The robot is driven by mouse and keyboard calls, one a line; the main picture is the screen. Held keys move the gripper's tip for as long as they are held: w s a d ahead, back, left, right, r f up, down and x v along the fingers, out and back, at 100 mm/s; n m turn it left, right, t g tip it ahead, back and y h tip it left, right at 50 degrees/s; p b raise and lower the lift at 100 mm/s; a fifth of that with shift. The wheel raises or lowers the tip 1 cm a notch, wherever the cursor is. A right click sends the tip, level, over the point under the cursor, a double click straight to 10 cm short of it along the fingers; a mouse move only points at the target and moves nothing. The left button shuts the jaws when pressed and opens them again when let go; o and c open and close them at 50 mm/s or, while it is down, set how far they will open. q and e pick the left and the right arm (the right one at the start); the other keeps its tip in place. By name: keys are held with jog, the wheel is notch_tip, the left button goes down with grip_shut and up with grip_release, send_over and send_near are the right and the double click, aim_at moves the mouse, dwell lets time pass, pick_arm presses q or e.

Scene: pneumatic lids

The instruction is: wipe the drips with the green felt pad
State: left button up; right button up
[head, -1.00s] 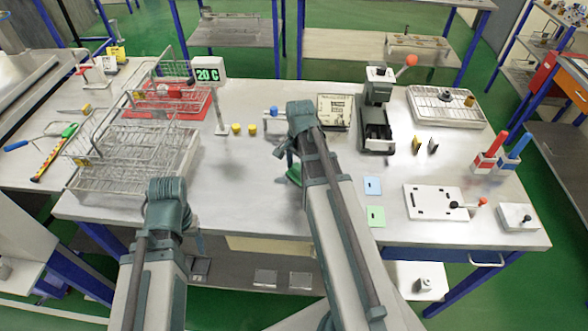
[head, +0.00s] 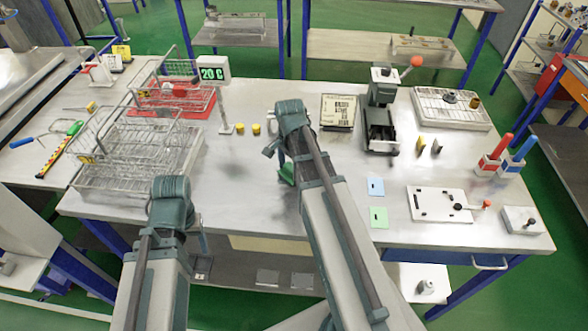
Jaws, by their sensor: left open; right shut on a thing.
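The green felt pad (head: 286,174) is partly visible below my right wrist, over the middle of the table. My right gripper (head: 279,163) is shut on it; the arm hides most of the jaws. I cannot tell whether the pad touches the table. A faint grey patch (head: 237,171) shows on the bench (head: 235,195) left of the pad; whether it is a drip or a shadow is unclear. No drip shows clearly. My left gripper (head: 203,243) is open and empty, low by the front edge of the bench, mostly hidden behind its wrist.
Wire baskets (head: 135,160) stand on the left, with a red tray (head: 172,102) behind them. A display reading 20 C (head: 213,70) stands on a post. A lever press (head: 380,110), a white plate (head: 438,204) and blue and green cards (head: 379,217) are on the right.

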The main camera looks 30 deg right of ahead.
aim_at(279, 172)
jog(key=shift+w+a, duration=0.55)
jog(key=shift+a, duration=0.3)
jog(key=shift+w+a, duration=0.55)
jog(key=shift+a, duration=0.25)
jog(key=shift+f, duration=0.1)
jog(key=shift+d, duration=0.1)
jog(key=shift+c, duration=0.5)
jog(key=shift+s+d, duration=0.5)
jog(key=shift+d, duration=0.35)
jog(key=shift+s+d, duration=0.45)
jog(key=shift+d, duration=0.35)
jog(key=shift+d, duration=0.1)
jog(key=shift+s+d, duration=0.5)
jog(key=shift+d, duration=0.25)
jog(key=shift+s+d, duration=0.5)
jog(key=shift+d, duration=0.2)
